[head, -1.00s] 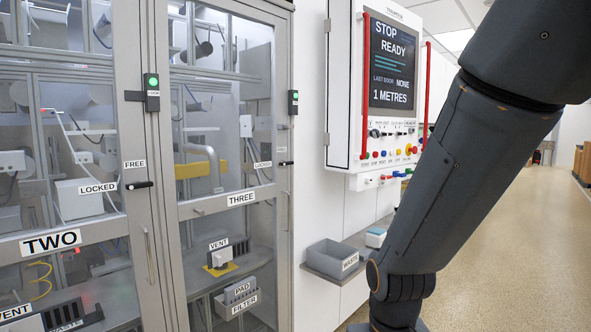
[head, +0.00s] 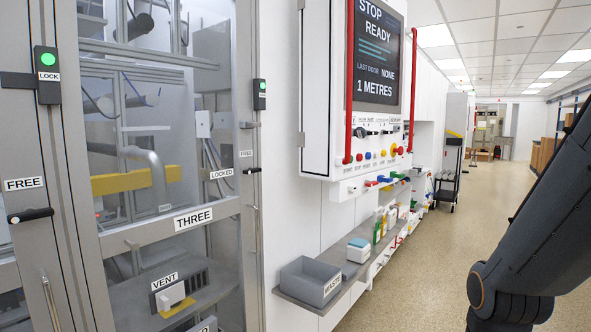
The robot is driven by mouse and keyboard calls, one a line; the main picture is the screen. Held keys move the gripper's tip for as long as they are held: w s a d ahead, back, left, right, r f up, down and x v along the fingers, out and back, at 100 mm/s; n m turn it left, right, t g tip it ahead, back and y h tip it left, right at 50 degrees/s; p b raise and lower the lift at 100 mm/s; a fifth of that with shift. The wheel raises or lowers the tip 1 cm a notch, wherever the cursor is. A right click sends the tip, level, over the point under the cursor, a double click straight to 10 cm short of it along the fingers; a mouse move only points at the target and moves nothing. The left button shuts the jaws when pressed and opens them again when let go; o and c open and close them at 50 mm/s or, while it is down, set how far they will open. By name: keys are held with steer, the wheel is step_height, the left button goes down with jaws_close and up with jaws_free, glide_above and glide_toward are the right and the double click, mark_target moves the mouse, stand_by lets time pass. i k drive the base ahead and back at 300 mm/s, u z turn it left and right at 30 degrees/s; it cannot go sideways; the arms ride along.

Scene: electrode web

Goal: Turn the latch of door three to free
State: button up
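Door three (head: 166,237) is a grey framed door with clear panes and a THREE label (head: 193,219). Its latch (head: 252,170) is a small black handle on the right edge of the door. The handle lies about level, beside the LOCKED label (head: 221,173), with the small FREE label (head: 245,153) above. A box with a green light (head: 260,88) is mounted higher on the same edge. My gripper is out of view; only part of my arm shows at the lower right, well apart from the door.
Door two's black handle (head: 30,215) is at the left, level under its FREE label (head: 24,184). A control cabinet (head: 328,95) with a screen and red rails juts from the wall. A shelf with a grey WASTE bin (head: 310,281) stands below. The aisle floor (head: 415,262) is open.

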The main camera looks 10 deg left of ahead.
mark_target(95, 246)
steer(key=z, duration=0.05)
steer(key=i, duration=1.3)
steer(key=u, duration=0.55)
